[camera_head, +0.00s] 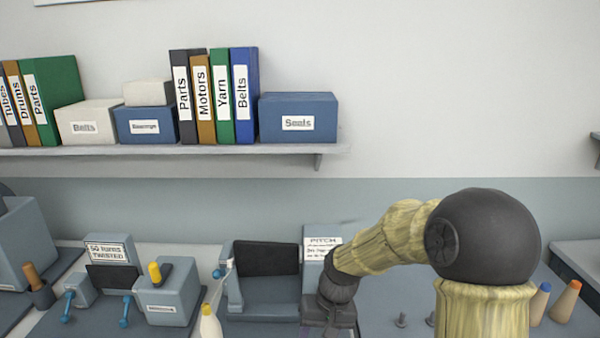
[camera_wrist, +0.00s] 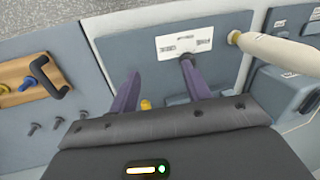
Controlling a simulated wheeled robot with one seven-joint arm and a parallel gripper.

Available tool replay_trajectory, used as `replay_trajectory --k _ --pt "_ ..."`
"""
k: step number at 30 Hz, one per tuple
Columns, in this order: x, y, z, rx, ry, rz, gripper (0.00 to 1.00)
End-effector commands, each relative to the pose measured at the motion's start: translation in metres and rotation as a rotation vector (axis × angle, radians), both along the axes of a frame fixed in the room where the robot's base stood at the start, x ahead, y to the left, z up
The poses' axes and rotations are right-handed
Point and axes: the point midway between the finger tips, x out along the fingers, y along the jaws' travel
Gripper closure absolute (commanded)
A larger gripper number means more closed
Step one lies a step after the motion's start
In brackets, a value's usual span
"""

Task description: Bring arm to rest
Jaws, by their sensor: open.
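My arm reaches from the right side of the head view to the left and down, over the bench. My gripper is at its end, low in the middle of the head view, with the fingertips not clear there. In the wrist view my gripper (camera_wrist: 160,70) shows two purple fingers spread apart with nothing held between them. Beyond them is a blue-grey panel (camera_wrist: 125,55) with a white label (camera_wrist: 184,42). A small yellow thing (camera_wrist: 146,104) shows low between the fingers, partly hidden by my gripper body.
A pale cone (camera_wrist: 285,52) lies across the wrist view's upper right; a white one (camera_head: 210,325) stands at the head view's bottom. Two cones (camera_head: 541,300) (camera_head: 566,302) stand right of my arm. A boxed device (camera_head: 168,292) stands left. A shelf (camera_head: 200,151) holds binders and boxes.

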Motion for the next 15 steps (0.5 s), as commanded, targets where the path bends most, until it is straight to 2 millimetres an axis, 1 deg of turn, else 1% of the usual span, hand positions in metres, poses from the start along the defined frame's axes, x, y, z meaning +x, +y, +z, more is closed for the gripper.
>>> replay_trajectory --k 1,3,5,9,12,15 --pt "-0.013 -0.016 0.003 -0.043 -0.031 -0.009 0.52" --pt "-0.029 -0.037 0.006 -0.091 -0.072 -0.027 0.52" --pt "-0.043 -0.055 0.01 -0.127 -0.106 -0.042 0.52" --pt "-0.079 -0.09 0.016 -0.185 -0.182 -0.082 0.52" --pt "-0.099 -0.106 0.019 -0.203 -0.219 -0.106 0.52" --pt "-0.109 -0.113 0.02 -0.212 -0.238 -0.116 0.52"
